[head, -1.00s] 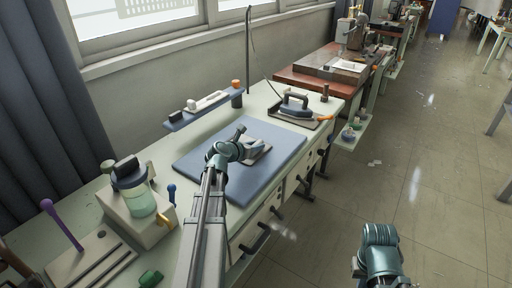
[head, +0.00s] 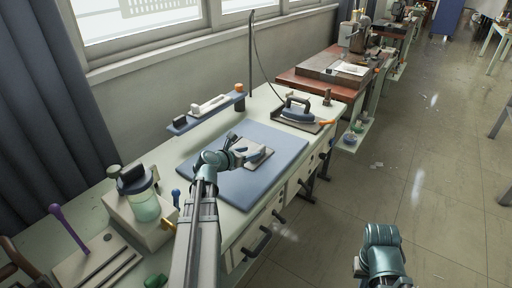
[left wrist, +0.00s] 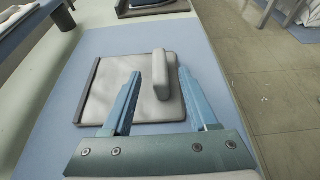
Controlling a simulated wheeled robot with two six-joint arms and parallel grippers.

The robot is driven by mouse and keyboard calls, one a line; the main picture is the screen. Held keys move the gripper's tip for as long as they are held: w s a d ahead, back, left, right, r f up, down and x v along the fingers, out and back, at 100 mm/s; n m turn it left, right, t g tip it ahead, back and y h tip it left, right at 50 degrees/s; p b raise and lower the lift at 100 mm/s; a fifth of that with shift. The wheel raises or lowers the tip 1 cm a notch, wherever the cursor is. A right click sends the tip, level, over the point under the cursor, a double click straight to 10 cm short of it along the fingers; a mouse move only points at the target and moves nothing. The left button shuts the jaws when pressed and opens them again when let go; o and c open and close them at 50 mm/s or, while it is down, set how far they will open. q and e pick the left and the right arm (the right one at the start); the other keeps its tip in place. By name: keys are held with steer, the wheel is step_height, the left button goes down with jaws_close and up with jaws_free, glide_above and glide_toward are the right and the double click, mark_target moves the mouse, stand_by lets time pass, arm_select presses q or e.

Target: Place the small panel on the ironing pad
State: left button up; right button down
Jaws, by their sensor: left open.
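The small panel (head: 262,157) is a flat light-grey plate lying on the blue ironing pad (head: 272,183). In the left wrist view the panel (left wrist: 112,87) has a dark strip along its left edge and a raised grey block (left wrist: 161,76) near its right side. My left gripper (head: 240,153) is over the panel, open. In the left wrist view the left gripper (left wrist: 158,72) has one finger on either side of the block in the picture; contact cannot be told. The pad (left wrist: 55,135) extends around the panel. My right arm's teal end is at the lower right; its fingers are hidden.
An iron (head: 297,108) on a dark stand is beyond the pad. A blue shelf (head: 207,111) with small items runs along the wall side. A box with a jar (head: 144,206) stands at the near left. Bare pad lies in front of the panel.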

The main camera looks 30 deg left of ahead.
arm_select(q)
steer(key=p+v, duration=0.1)
steer(key=v, duration=0.4)
steer(key=shift+s+r, duration=0.1)
steer(key=shift+s, duration=0.1)
steer(key=shift+a, duration=0.1)
steer(key=s+d+f+m+g+h, duration=0.15)
steer(key=d+f+m+g, duration=0.3)
steer(key=d+m, duration=0.65)
steer(key=s+d+f+m+g+h, duration=0.1)
steer(key=d+f+m+g+h, duration=0.15)
steer(key=d+f+m, duration=0.8)
steer(key=s+d+r+m+g+y, duration=0.1)
steer(key=s+d+m+g+y, duration=0.5)
steer(key=s+d+m, duration=0.7)
steer(key=d+m, duration=0.3)
steer(key=m, duration=0.1)
steer(key=shift+s+r+g, duration=0.25)
steer(key=shift+r+g, duration=0.05)
steer(key=shift+g, duration=0.1)
steer(key=shift+m, duration=0.25)
